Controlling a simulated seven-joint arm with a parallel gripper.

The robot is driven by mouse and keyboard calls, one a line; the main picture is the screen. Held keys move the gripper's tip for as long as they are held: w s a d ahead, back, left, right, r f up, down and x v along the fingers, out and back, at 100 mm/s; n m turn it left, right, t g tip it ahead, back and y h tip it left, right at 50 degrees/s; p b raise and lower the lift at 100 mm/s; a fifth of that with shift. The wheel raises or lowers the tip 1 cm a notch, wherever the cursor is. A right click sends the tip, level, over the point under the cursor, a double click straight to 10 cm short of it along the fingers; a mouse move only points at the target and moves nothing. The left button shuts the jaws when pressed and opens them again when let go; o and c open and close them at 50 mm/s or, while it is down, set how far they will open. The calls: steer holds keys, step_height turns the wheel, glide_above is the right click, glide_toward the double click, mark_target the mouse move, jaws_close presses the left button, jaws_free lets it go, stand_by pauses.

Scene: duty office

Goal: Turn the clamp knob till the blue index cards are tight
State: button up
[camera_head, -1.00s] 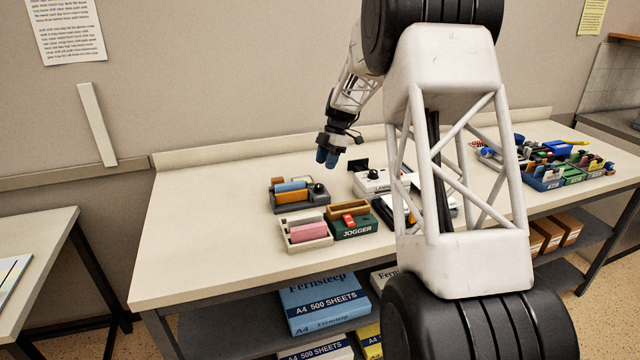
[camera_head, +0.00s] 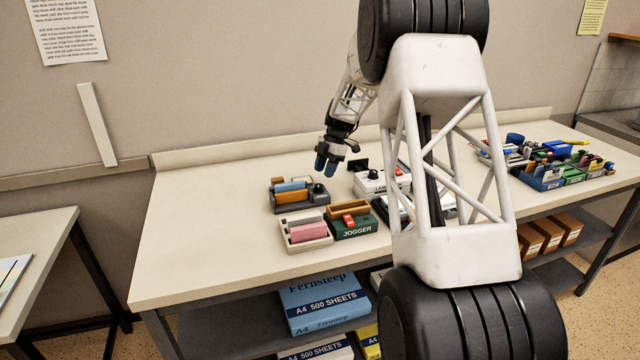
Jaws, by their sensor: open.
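The clamp is a dark grey tray (camera_head: 284,208) at the left of the group on the table. Blue index cards (camera_head: 291,187) lie in it, with an orange block (camera_head: 292,197) in front of them. A dark round knob (camera_head: 318,188) sits at its right end. My gripper (camera_head: 325,165), with blue-tipped fingers, hangs pointing down just above the knob, a little to its right, and appears apart from it. It is open and holds nothing. Whether the cards are loose or tight is too small to tell.
In front stand a pale tray with a pink block (camera_head: 308,231) and a green box marked JOGGER (camera_head: 354,229). A white device (camera_head: 372,184) with a black knob is close on the right. The table's left part (camera_head: 200,220) is clear.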

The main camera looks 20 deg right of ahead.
mark_target(319, 185)
steer(key=shift+x, duration=2.6)
steer(key=c, duration=0.6)
